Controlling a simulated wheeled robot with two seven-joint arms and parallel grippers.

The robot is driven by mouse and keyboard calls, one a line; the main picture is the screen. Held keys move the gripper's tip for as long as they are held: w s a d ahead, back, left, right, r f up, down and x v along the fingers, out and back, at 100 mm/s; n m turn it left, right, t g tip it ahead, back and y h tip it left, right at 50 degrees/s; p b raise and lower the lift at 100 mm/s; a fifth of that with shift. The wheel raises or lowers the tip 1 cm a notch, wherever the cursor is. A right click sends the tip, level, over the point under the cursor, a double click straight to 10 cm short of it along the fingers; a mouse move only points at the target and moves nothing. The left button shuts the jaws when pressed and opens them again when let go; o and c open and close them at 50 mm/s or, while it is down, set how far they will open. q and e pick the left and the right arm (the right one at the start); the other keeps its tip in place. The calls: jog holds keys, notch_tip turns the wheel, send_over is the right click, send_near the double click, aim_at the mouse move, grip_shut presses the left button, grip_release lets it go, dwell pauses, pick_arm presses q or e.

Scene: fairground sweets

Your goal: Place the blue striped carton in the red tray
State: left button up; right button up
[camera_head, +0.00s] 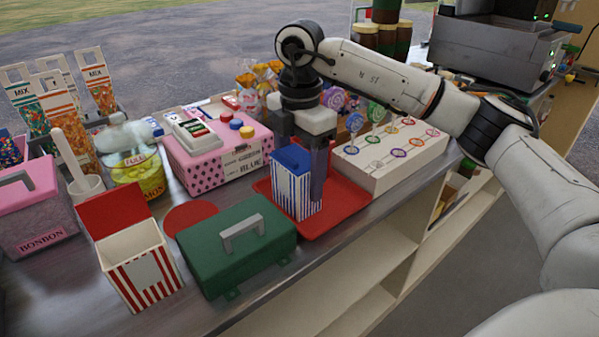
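The blue striped carton (294,186), white with blue stripes and a blue top, is upright over the red tray (345,205). Its base looks to be at the tray floor, but I cannot tell whether it touches. My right gripper (303,165) points down around the carton, one finger along its right side and the other partly hidden behind it. The fingers look shut on the carton. My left gripper is not in view.
A green box with a grey handle (237,249) stands close left of the tray. A red striped carton (134,258) is further left. A pink dotted box (214,160) and a white lollipop stand (392,165) flank the tray. The counter's front edge is near.

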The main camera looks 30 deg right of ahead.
jog(key=o, duration=1.2)
jog(key=shift+f, duration=0.1)
notch_tip(320, 180, up, 12)
jog(key=shift+r+p, duration=0.2)
jog(key=shift+p, duration=0.9)
